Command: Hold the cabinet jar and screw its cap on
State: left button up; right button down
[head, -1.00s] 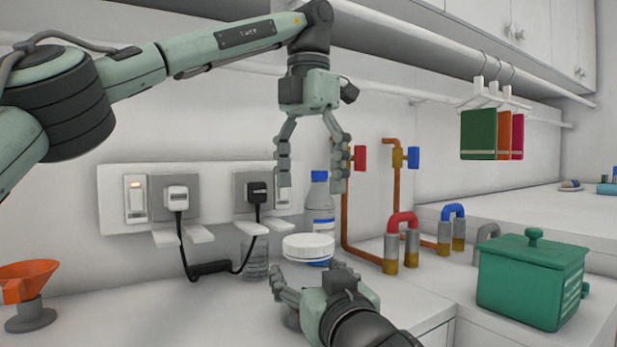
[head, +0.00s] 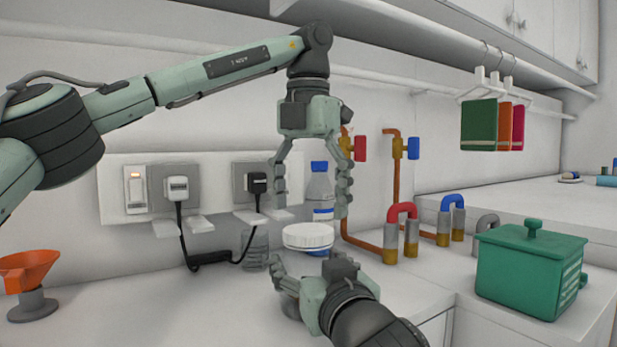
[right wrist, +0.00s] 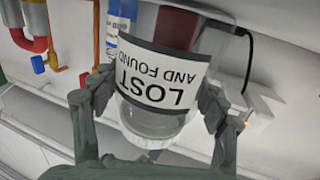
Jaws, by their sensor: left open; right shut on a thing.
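The white cap (head: 308,236) sits flat on top of the jar in the head view; whether it is threaded on I cannot tell. The clear cabinet jar (right wrist: 150,122), with a "LOST AND FOUND" label, appears upside down in the right wrist view, with something dark red inside. My right gripper (head: 302,284) is shut around the jar's sides, one finger on each side in the right wrist view (right wrist: 158,92). In the head view it hides most of the jar. My left gripper (head: 310,213) points down, open and empty, its fingertips just above the cap.
A blue-capped bottle (head: 320,185) stands behind the cap. Sockets with plugs and a hanging black cord (head: 205,258) are on the wall.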

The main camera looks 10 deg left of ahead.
pick_arm(q)
jog(key=shift+f, duration=1.4)
jog(key=shift+c, duration=0.3)
jog(key=c, duration=1.2)
jog(key=m, duration=0.5)
jog(key=o, duration=1.4)
notch_tip(320, 180, up, 12)
